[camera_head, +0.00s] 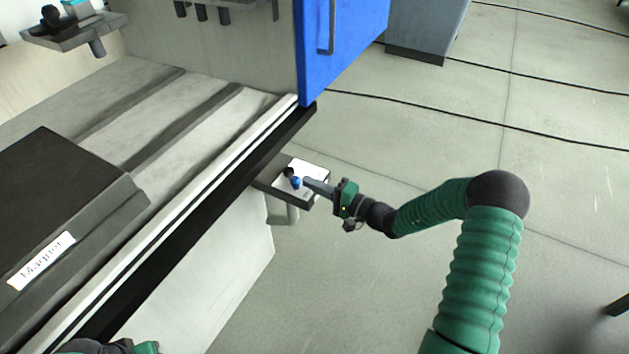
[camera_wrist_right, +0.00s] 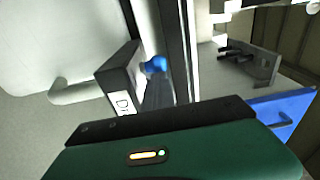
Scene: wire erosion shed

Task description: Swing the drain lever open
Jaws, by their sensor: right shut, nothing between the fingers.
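The drain lever's blue knob (camera_head: 296,183) shows in the head view above a small shelf-like bracket (camera_head: 322,177) with a white label plate, on the machine's side. My right gripper (camera_head: 308,182) is shut, with its fingertips right beside the knob; I cannot tell whether they touch. In the right wrist view the blue knob (camera_wrist_right: 154,65) shows just beyond the dark fingers (camera_wrist_right: 158,92). My left gripper is not seen; only a bit of my left arm shows at the bottom left.
The machine's bed with a dark rail edge (camera_head: 215,217) runs along the left. A blue door (camera_head: 340,45) stands open above the bracket. A grey pipe (camera_head: 285,214) hangs under the bracket. The floor at right is open, with thin cables across it.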

